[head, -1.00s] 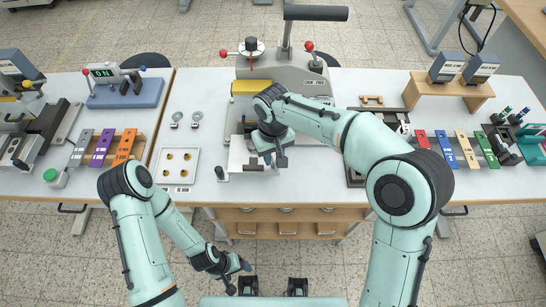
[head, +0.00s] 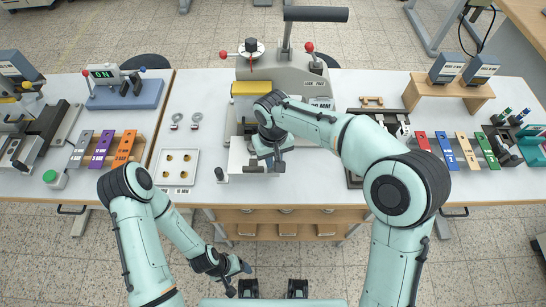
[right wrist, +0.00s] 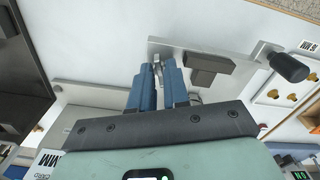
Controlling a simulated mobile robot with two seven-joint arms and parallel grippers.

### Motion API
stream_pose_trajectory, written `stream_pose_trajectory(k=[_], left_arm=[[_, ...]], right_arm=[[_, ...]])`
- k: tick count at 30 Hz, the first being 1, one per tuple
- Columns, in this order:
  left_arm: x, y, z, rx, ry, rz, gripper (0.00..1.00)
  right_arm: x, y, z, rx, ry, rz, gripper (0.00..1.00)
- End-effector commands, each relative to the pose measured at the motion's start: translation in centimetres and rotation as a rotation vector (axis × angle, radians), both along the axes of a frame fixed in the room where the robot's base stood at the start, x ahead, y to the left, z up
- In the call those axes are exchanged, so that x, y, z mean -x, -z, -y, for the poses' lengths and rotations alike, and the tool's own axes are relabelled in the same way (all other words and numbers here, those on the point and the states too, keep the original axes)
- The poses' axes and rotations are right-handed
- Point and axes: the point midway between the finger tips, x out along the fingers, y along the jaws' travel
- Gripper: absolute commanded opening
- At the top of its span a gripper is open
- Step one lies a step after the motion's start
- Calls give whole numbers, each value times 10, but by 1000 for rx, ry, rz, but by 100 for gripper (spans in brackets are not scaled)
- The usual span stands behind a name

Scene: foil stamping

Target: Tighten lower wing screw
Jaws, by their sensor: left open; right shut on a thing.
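The foil stamping press (head: 290,75) stands in the middle of the bench with a pale metal plate (head: 240,158) at its front. My right gripper (head: 273,164) reaches down at the right part of this plate. In the right wrist view its blue fingers (right wrist: 157,70) are shut on a small metallic piece (right wrist: 156,66), seemingly the lower wing screw, at the plate's edge. Most of the screw is hidden between the fingers. My left gripper (head: 240,276) is open and empty, low in front of the bench, apart from the press.
A black knob (right wrist: 288,67) and a dark block (right wrist: 207,68) stand close to the right fingers. A white tray with brass pieces (head: 178,167) lies left of the press. Coloured strips (head: 467,150) lie at right.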

Motion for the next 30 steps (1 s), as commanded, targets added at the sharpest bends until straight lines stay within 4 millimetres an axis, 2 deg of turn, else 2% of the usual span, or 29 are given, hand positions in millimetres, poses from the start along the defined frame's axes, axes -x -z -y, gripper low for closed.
stream_pose_trajectory(k=[8,30], left_arm=[[2,3,0,0,0,-2,73],[5,8,0,0,0,-6,73]], right_arm=[[0,-1,0,0,184,1,0],[0,-1,0,-1,885,3,0]])
